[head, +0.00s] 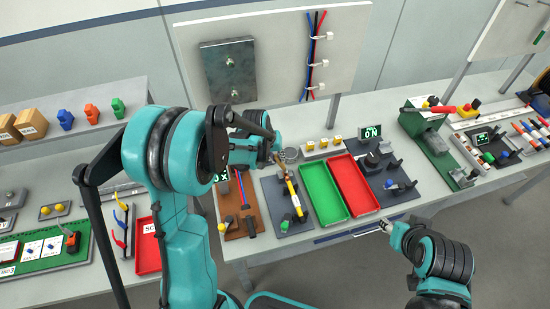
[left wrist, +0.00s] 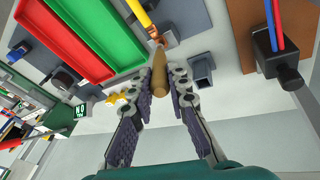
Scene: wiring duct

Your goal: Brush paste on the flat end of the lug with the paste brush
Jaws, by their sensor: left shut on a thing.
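My left gripper (head: 277,157) is over the dark grey fixture plate (head: 271,193) in the head view. In the left wrist view its fingers (left wrist: 166,78) are shut on the tan handle of the paste brush (left wrist: 159,76). The brush's far end points at the copper-coloured lug (left wrist: 159,41) on a yellow-orange cable (left wrist: 149,21). The brush end and lug overlap there, so I cannot tell whether they touch. In the head view the yellow cable (head: 293,190) lies along the plate. My right gripper (head: 385,226) is low at the bench front, its fingers too small to read.
A green tray (head: 323,215) and a red tray (head: 375,207) lie right of the plate. A brown board (head: 232,218) with wires is to its left. Several yellow pieces (head: 323,144) stand behind on a grey strip. A dark grey block (left wrist: 202,65) stands near the brush.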

